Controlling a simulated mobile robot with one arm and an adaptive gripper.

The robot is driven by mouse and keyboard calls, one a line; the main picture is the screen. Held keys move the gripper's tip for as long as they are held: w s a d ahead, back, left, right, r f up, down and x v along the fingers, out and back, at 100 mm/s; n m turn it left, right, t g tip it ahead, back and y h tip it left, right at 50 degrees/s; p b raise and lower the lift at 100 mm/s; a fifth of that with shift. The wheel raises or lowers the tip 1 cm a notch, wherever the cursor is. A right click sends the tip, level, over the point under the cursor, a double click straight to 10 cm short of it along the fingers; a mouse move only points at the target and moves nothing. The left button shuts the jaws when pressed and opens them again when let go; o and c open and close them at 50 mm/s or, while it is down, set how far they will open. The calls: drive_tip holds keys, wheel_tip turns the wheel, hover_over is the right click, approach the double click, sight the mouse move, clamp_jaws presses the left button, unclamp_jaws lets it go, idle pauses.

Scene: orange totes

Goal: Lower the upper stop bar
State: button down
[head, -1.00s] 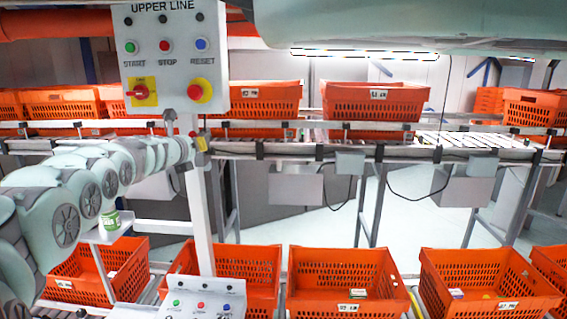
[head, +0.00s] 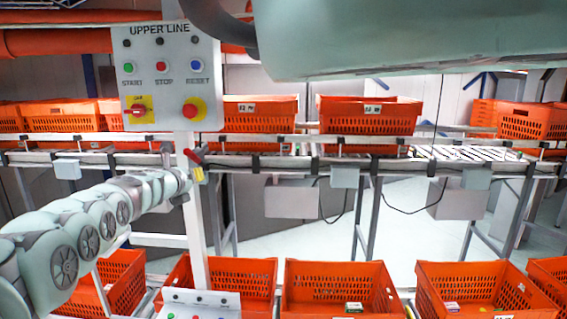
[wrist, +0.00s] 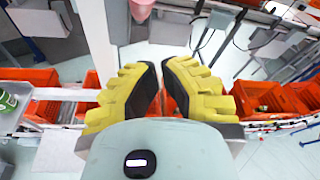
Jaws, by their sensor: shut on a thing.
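My gripper (head: 198,174) is beside the white post, just below the upper control panel and near the front edge of the upper conveyor. Its yellow fingers also show in the wrist view (wrist: 160,75), closed in towards each other. A small red bar (head: 192,157), which I take for the upper stop bar, slants at the fingertips. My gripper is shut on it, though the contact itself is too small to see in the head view. In the wrist view a pinkish rounded end (wrist: 141,8) shows beyond the fingers.
The upper-line panel (head: 172,110) hangs on the post, with a second panel (head: 200,302) below. Orange totes stand on the upper conveyor (head: 366,115) and on the lower row (head: 340,292).

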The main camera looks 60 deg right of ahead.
drive_tip(key=s+a+r+p, duration=0.1)
drive_tip(key=a+r+p, duration=0.4)
drive_tip(key=r+p, duration=0.2)
drive_tip(key=shift+s+a+r+p, duration=0.15)
drive_tip(key=shift+s+r+p, duration=0.15)
drive_tip(key=shift+p, duration=0.4)
idle(0.5)
